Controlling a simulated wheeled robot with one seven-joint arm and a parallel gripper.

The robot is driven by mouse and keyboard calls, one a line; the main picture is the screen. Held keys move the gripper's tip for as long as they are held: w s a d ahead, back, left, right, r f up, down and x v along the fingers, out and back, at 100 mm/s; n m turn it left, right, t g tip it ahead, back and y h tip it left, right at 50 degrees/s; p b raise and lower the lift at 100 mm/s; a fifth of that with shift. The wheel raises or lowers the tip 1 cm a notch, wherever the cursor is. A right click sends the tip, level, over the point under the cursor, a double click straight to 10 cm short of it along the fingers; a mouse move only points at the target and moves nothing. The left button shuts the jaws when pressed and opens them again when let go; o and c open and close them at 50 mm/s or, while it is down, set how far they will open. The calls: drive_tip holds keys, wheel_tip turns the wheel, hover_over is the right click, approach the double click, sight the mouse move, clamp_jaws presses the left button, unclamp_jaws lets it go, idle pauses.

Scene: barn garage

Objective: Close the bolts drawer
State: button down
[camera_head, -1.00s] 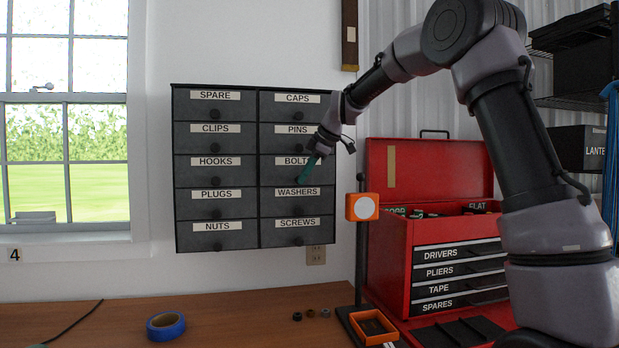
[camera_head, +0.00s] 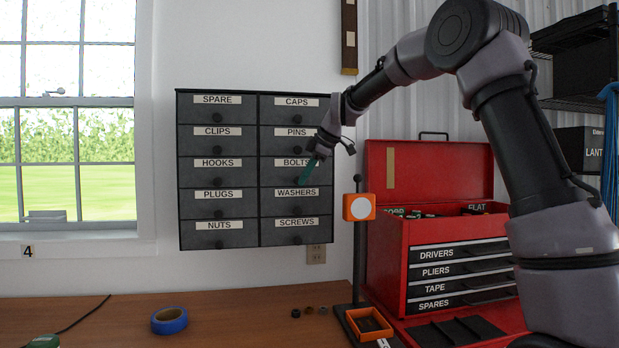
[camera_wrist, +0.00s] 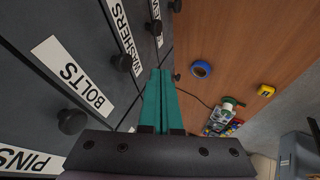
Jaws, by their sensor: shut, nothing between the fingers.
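The dark drawer cabinet (camera_head: 184,170) hangs on the wall with two columns of labelled drawers. The bolts drawer (camera_head: 270,171) is in the right column, below pins and above washers. Its label and round black knob (camera_wrist: 72,121) show in the wrist view. Its front looks about level with its neighbours; I cannot tell whether it stands out slightly. My gripper (camera_head: 303,182) has its green fingers together with nothing between them. It is in front of the bolts drawer's lower right part. In the wrist view the fingers (camera_wrist: 155,85) lie beside the bolts and washers fronts, and contact is unclear.
A red toolbox (camera_head: 440,245) with its lid up stands right of the cabinet. An orange-and-white device (camera_head: 359,207) on a black post is between them. Blue tape (camera_head: 169,321) and several small parts lie on the wooden bench (camera_head: 235,315). The bench's middle is mostly clear.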

drive_tip(key=v, duration=1)
drive_tip(key=s+d+m+h, duration=0.1)
drive_tip(key=s+d+m, duration=0.4)
drive_tip(key=s+d, duration=0.15)
drive_tip(key=s+d+f+m+h, duration=0.1)
drive_tip(key=s+d+f+m, duration=0.3)
drive_tip(key=s+m, duration=0.2)
drive_tip(key=s+d+f+m+t, duration=0.1)
drive_tip(key=s+d+f+m, duration=0.3)
drive_tip(key=s, duration=0.7)
drive_tip(key=s+d+f+m+t+h, duration=0.1)
drive_tip(key=s+d+f+m, duration=0.3)
drive_tip(key=s+d+m, duration=0.2)
drive_tip(key=shift+s+d+m+h, duration=0.25)
drive_tip(key=shift+s+m+h, duration=0.05)
drive_tip(key=shift+s+m, duration=0.8)
